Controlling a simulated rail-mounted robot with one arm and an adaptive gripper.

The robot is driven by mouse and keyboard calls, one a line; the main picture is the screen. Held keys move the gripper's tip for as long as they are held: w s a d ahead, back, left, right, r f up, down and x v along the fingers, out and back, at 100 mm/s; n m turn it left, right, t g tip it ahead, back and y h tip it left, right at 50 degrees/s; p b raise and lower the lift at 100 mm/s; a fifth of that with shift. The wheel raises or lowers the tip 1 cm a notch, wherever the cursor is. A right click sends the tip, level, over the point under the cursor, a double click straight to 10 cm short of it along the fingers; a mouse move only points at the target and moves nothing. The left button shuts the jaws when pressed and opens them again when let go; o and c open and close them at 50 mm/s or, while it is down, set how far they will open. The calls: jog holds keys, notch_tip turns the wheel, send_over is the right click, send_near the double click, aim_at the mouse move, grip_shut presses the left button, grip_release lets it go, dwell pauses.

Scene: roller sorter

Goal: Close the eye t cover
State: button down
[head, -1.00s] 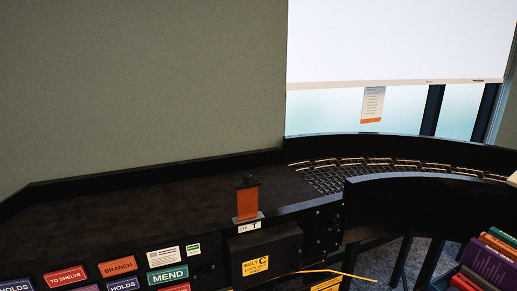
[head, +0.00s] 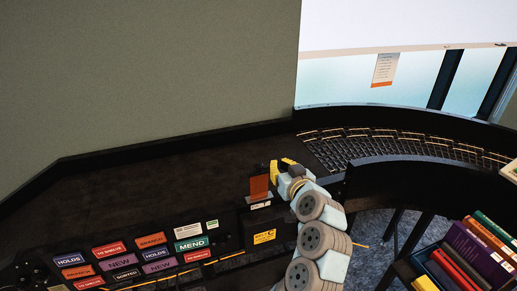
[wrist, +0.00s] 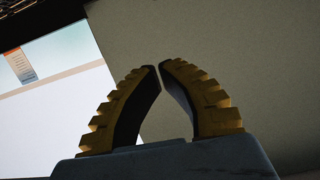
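The eye T cover (head: 260,187) is a small orange-brown plate standing upright at the near edge of the dark belt, above a white label strip (head: 260,204). My gripper (head: 276,166), with yellow-and-black fingers, is just right of and level with the plate's top. I cannot tell whether they touch. In the wrist view my gripper (wrist: 159,67) has its curved fingertips almost together, with nothing held between them. The cover does not show in the wrist view. The dark top piece of the cover seen earlier is not clear now.
Coloured signs (head: 190,244) cover the front panel at left. A yellow-labelled belt lockout box (head: 264,237) is below the cover. A roller curve (head: 350,150) runs right, and a bin of books (head: 475,255) stands at lower right. The dark belt (head: 160,185) is clear.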

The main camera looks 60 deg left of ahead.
jog(key=p, duration=0.4)
send_over(262, 186)
jog(key=d, duration=0.1)
jog(key=shift+s+f, duration=0.1)
jog(key=shift+f, duration=2.6)
jog(key=shift+f+b, duration=0.15)
jog(key=shift+b, duration=0.25)
notch_tip(262, 186, down, 12)
jog(key=b, duration=1.2)
jog(key=shift+r, duration=0.25)
